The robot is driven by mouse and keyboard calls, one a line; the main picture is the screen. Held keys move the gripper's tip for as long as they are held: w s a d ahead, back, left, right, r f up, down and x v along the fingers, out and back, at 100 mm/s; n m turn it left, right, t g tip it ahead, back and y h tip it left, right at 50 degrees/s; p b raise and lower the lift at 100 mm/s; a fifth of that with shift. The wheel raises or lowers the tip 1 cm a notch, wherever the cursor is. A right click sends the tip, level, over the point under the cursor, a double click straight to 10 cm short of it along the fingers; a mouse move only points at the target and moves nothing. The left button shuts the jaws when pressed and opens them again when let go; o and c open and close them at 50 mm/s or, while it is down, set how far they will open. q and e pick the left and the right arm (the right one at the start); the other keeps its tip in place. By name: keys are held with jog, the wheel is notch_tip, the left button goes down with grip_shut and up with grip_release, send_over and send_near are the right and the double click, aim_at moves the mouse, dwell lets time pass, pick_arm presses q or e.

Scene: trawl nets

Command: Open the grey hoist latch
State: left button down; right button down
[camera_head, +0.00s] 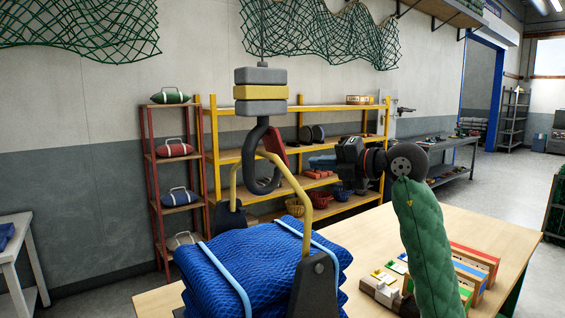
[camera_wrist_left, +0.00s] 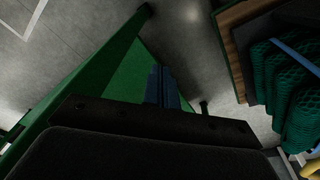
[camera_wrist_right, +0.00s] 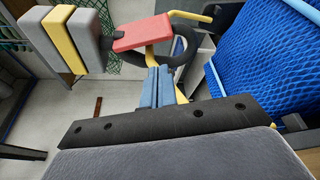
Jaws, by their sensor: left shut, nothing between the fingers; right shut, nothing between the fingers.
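The grey hoist block (camera_head: 261,92) with a yellow band hangs from a cable, with a dark hook (camera_head: 256,160) below it. A red latch piece (camera_head: 273,149) sits at the hook's right side; it also shows in the right wrist view (camera_wrist_right: 142,33). The hook hangs at the yellow handle (camera_head: 313,201) of a blue net bale (camera_head: 235,268). My right gripper (camera_head: 322,161) is shut and empty, to the right of the latch; its fingers (camera_wrist_right: 158,87) point towards the hook and latch. My left gripper (camera_wrist_left: 162,85) is shut and empty, outside the head view.
The bale lies on a wooden table (camera_head: 372,226) with coloured blocks and frames (camera_head: 470,264) on the right. A yellow shelf (camera_head: 345,107) and a red shelf (camera_head: 153,165) stand behind. Green netting (camera_wrist_left: 290,95) and a green frame (camera_wrist_left: 90,85) are near my left gripper.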

aim_at(275, 151)
pick_arm(q)
jog(key=shift+s+d, duration=0.2)
jog(key=shift+s, duration=0.1)
